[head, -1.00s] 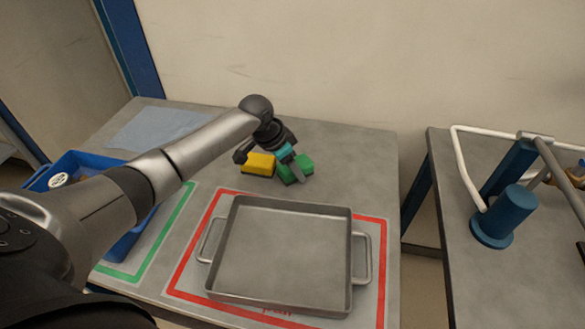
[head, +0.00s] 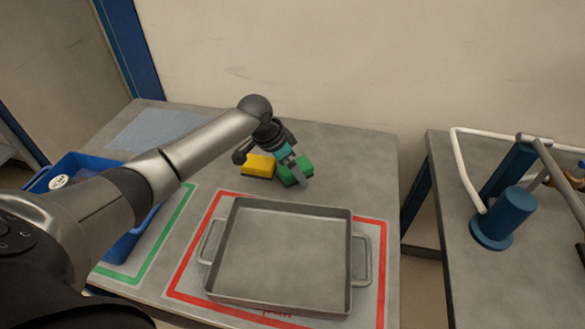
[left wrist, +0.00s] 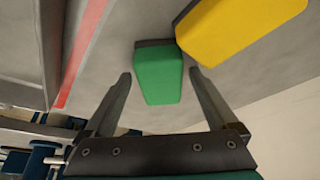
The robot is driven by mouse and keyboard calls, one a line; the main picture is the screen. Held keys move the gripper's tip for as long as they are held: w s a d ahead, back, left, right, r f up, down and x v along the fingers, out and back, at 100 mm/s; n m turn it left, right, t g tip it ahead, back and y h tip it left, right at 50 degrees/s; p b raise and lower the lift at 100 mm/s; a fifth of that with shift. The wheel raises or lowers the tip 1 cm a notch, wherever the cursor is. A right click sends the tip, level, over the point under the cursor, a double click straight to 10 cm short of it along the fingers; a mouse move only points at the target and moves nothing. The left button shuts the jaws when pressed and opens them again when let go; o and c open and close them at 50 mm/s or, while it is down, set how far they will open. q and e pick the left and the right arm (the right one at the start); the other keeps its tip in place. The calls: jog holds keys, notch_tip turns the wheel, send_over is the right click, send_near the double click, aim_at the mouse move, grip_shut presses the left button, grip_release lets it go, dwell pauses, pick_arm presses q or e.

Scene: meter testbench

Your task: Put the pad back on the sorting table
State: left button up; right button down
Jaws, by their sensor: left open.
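A green pad (head: 303,165) with a dark layer lies on the back part of the grey sorting table (head: 340,150). A yellow pad (head: 258,166) with a dark layer lies just left of it. My left gripper (head: 296,174) is low over the green pad and partly hides it in the head view. In the left wrist view the gripper (left wrist: 160,76) is open, with one finger on each side of the green pad (left wrist: 158,72). The yellow pad (left wrist: 240,25) is close beside the green pad there, outside the fingers. My right gripper is not in view.
A metal tray (head: 350,260) with two handles stands inside a red outline (head: 180,270) at the front. A blue bin (head: 85,160) is at the left, partly behind my arm. A separate bench with a blue post (head: 505,215) is at the right, across a gap.

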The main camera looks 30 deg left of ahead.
pick_arm(q)
jog(key=p+v, duration=0.2)
jog(key=v, duration=0.9)
jog(key=shift+r+p, duration=0.3)
jog(key=shift+p, duration=0.1)
jog(key=shift+s+a, duration=0.1)
jog(key=shift+a, duration=0.05)
